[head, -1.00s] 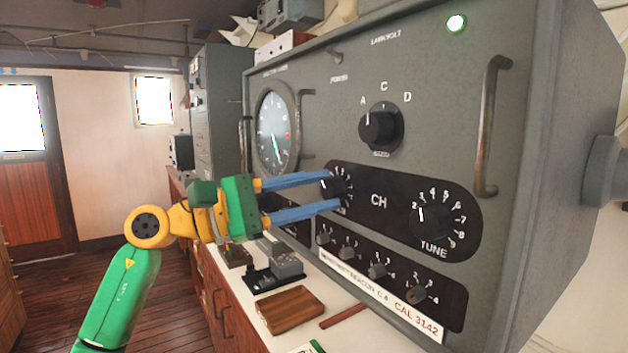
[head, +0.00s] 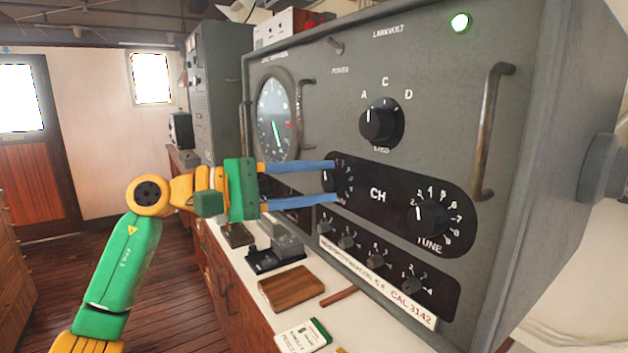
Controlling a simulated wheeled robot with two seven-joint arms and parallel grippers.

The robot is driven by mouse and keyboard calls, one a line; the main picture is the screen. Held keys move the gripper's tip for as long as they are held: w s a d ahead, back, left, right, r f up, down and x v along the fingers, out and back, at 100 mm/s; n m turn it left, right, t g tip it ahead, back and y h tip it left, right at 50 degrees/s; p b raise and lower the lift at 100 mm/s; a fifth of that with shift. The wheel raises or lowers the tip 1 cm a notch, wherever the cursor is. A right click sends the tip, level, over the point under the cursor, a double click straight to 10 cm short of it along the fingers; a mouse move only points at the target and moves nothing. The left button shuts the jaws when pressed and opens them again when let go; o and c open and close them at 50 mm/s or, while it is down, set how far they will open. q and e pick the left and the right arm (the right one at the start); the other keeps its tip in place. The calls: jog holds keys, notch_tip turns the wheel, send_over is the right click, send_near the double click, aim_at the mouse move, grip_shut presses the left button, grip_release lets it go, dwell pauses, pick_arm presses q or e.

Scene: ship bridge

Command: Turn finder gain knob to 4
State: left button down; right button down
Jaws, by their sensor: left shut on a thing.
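The dark knob (head: 328,181) left of the "CH" lettering sits on the black strip of the grey Larkvolt panel (head: 440,110). Numbers ring it, but its name is hidden by my gripper. I cannot read which number its mark points at. My left gripper (head: 336,182) comes in from the left, with one blue finger above the knob and one below. It is shut on the knob. My right gripper is not in view.
A TUNE knob (head: 430,215) is on the right of the same strip. An A-C-D selector (head: 381,123) is above, with several small knobs below. A metal handle (head: 488,130) sticks out at right. A brown block (head: 292,286) lies on the white counter.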

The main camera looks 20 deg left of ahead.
pick_arm(q)
jog(key=c, duration=0.6)
grip_release()
jog(key=shift+o, duration=0.8)
jog(key=shift+w, duration=0.15)
jog(key=b+v, duration=0.2)
jog(key=v, duration=0.5)
jog(key=shift+b, duration=0.3)
